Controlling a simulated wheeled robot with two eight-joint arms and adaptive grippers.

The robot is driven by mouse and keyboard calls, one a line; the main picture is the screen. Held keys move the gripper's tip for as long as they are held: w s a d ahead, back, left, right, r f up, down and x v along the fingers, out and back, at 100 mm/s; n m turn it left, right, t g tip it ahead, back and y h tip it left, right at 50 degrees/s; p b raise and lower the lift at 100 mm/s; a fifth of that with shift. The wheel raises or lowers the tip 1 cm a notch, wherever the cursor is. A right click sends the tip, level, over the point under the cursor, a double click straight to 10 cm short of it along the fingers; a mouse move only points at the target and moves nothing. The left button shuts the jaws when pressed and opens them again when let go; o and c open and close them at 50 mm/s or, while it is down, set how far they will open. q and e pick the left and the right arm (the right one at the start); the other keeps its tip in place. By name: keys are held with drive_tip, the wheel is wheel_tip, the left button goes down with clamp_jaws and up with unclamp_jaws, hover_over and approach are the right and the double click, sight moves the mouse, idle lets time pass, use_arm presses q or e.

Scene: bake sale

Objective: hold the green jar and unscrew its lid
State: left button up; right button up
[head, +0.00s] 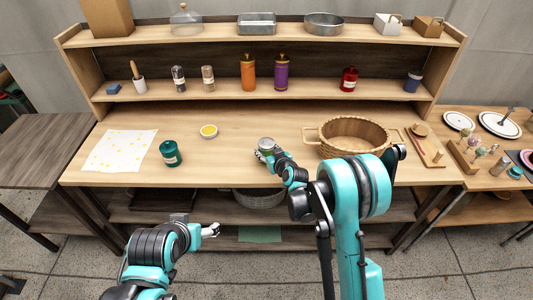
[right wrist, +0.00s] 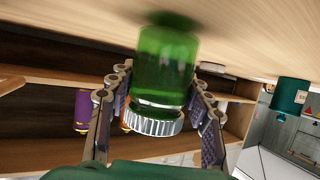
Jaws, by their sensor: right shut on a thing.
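The green jar (right wrist: 166,62) is see-through green glass with a ribbed silver lid (right wrist: 153,121). It stands upright at the middle of the counter; the right wrist view shows it upside down. In the head view its grey lid (head: 267,142) shows above my right gripper (head: 264,155), which hides part of the body. My right gripper (right wrist: 163,88) is shut on the jar, one finger on each side. Whether the jar's base touches the counter is unclear. My left gripper (head: 212,230) is empty, in front of the counter and below its edge; its fingers are too small to judge.
Shelves with bottles (head: 248,73) rise behind. Bare counter lies between the bowl and green jar.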

wheel_tip(320, 180, up, 9)
drive_tip(key=p, duration=0.3)
drive_tip(key=o, duration=0.6)
drive_tip(key=shift+c, duration=0.2)
clamp_jaws()
drive_tip(key=s+d+r, duration=0.3)
drive_tip(key=s+d, duration=0.5)
drive_tip(key=s, duration=0.2)
drive_tip(key=s+d+r+m+h, duration=0.1)
drive_tip(key=s+d+r, duration=0.2)
drive_tip(key=s+d, duration=0.6)
drive_tip(key=shift+s+d, duration=0.15)
drive_tip(key=shift+s, duration=0.55)
